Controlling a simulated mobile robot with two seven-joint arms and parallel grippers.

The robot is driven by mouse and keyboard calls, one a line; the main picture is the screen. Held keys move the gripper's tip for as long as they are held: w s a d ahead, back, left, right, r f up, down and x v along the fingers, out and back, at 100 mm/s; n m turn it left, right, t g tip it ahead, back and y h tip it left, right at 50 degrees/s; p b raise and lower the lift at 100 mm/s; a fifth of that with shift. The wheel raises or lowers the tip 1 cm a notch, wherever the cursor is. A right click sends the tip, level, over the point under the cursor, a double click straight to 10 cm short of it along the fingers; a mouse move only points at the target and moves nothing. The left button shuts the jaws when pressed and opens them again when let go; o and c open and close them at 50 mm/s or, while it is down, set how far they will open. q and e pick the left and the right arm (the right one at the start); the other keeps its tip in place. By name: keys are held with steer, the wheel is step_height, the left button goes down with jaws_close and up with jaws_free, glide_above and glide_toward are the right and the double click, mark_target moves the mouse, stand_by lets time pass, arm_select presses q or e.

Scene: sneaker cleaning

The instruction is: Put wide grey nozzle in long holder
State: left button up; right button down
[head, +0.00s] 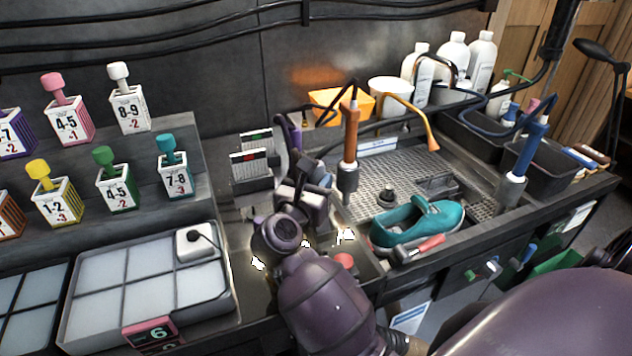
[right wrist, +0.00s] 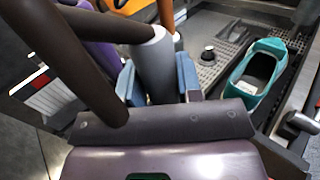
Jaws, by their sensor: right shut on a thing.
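My right gripper (head: 308,188) is over the left end of the workbench in the head view. In the right wrist view its blue-padded fingers (right wrist: 158,85) are shut around a grey cylinder, which looks like the wide grey nozzle (right wrist: 153,62). A dark tube meets the cylinder's top, and another dark tube crosses in front at the left. The fingers hide part of the cylinder, and its lower end is not visible. I cannot tell which part is the long holder. My left gripper is not in view.
An orange-handled tool (head: 350,135) stands just right of the gripper. A blue-handled tool (head: 522,155) stands farther right. A teal shoe (head: 418,224) lies by the perforated sink tray (head: 385,175). Grey boxes with red and green marks (head: 250,165) stand left of the gripper.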

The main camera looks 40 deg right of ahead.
steer(key=shift+f, duration=0.2)
steer(key=c, duration=0.8)
jaws_free()
steer(key=shift+r, duration=0.15)
